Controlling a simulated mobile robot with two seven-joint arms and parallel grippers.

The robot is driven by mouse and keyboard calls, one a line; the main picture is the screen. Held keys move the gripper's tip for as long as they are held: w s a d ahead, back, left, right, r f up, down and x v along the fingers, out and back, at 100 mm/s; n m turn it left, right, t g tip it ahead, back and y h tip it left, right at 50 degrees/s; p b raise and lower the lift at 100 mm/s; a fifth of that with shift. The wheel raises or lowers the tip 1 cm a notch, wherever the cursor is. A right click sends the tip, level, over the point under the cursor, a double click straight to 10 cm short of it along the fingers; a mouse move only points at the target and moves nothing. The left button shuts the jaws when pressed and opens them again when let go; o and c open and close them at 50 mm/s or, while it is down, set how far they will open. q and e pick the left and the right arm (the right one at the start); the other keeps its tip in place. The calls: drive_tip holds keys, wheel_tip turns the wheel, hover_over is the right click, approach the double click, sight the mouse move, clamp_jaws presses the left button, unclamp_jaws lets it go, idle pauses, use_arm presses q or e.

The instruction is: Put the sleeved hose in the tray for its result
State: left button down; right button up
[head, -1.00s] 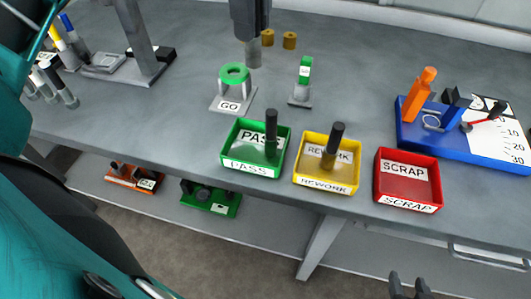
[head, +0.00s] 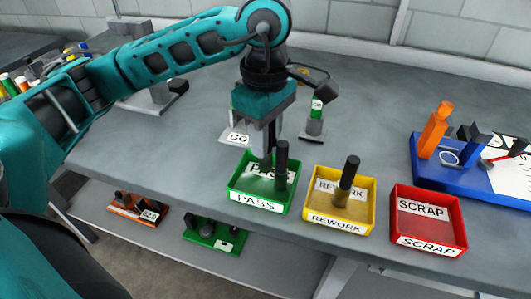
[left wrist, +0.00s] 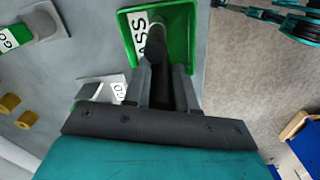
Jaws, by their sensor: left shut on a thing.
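My left gripper (head: 264,150) is over the green PASS tray (head: 234,185), its fingers pointing down. It is shut on the sleeved hose (left wrist: 164,94), a dark piece largely hidden between the fingers. Another dark hose (head: 281,165) stands upright in the PASS tray, close to the right of the fingers. The left wrist view shows the PASS tray (left wrist: 185,25) just beyond the fingertips. I cannot tell whether the held hose touches the tray floor. The yellow REWORK tray (head: 313,206) holds one dark-topped hose (head: 348,178). The red SCRAP tray (head: 428,228) is empty.
The GO gauge (head: 236,136) is partly behind my gripper. A green-topped gauge (head: 316,115) stands behind the trays. A blue fixture (head: 465,170) with a scale is at the right. Black and teal parts of mine show at the left wrist view's upper right.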

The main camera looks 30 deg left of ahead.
use_arm(q)
drive_tip(key=shift+f, duration=1.9)
drive_tip(key=shift+f+b, duration=0.15)
drive_tip(key=shift+b, duration=0.15)
drive_tip(key=c, duration=0.9)
unclamp_jaws()
drive_tip(key=shift+r+p, duration=0.25)
drive_tip(key=shift+p, duration=0.05)
wheel_tip(320, 180, up, 12)
drive_tip(key=shift+f+p, duration=0.1)
drive_tip(key=shift+p, duration=0.45)
